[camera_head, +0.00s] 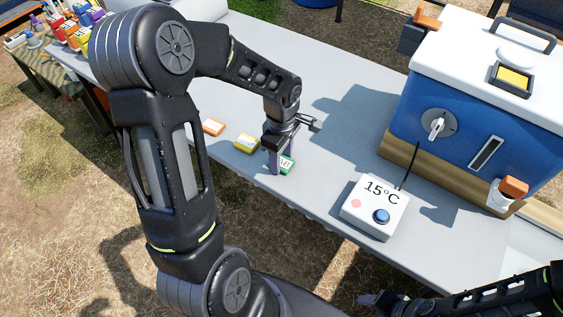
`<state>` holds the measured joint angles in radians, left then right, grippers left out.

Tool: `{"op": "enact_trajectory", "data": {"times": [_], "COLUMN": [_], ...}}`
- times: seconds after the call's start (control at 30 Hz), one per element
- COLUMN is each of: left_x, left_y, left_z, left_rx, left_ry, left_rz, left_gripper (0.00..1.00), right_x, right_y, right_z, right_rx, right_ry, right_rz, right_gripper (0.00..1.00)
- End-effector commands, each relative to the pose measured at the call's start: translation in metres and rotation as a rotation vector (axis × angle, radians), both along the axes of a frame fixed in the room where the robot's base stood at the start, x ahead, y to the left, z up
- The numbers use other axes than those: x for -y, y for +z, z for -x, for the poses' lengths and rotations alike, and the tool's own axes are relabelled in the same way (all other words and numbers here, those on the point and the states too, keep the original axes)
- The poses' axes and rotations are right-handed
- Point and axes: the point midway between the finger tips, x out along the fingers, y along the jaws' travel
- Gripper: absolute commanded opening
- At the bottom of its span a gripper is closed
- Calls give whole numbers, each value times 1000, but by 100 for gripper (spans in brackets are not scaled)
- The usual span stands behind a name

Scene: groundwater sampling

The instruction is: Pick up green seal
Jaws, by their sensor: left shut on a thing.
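The green seal (287,165), a small block with a white label, is at the front edge of the grey table. My left gripper (279,166) points down at it, and its fingers hide part of the seal. The left gripper is shut on the green seal. I cannot tell whether the seal still touches the table. My right arm (480,302) shows at the lower right, and its gripper (372,299) is low at the bottom edge, too small to tell open or shut.
A yellow block (246,143) and an orange block (213,127) lie left of the seal on the table (335,155). Several coloured containers are at the far left.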

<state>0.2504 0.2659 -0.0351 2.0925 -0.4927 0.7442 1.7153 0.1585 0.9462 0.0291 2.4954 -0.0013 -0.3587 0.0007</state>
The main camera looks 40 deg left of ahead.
Motion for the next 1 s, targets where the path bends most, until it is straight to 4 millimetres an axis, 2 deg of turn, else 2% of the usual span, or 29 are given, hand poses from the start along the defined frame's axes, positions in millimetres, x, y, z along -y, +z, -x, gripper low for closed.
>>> {"op": "enact_trajectory", "data": {"times": [0.03, 0.33, 0.63, 0.77, 1.0], "left_x": [0, 0, 0, 0, 0], "left_y": [0, 0, 4, 17, 63], "left_z": [0, 0, -1, -1, -1], "left_rx": [0, 0, 2, 5, 6], "left_ry": [0, 0, 0, 1, 1], "left_rz": [0, 0, 0, -1, -1], "left_gripper": [30, 6, 6, 6, 6], "right_x": [0, 0, 0, 0, 0], "right_y": [0, 0, 0, 0, 1], "right_z": [0, 0, 0, 0, 0], "right_rx": [0, 0, 0, 0, 0], "right_ry": [0, 0, 0, 0, 0], "right_rz": [0, 0, 0, 0, 0], "right_gripper": [55, 55, 55, 55, 55]}}
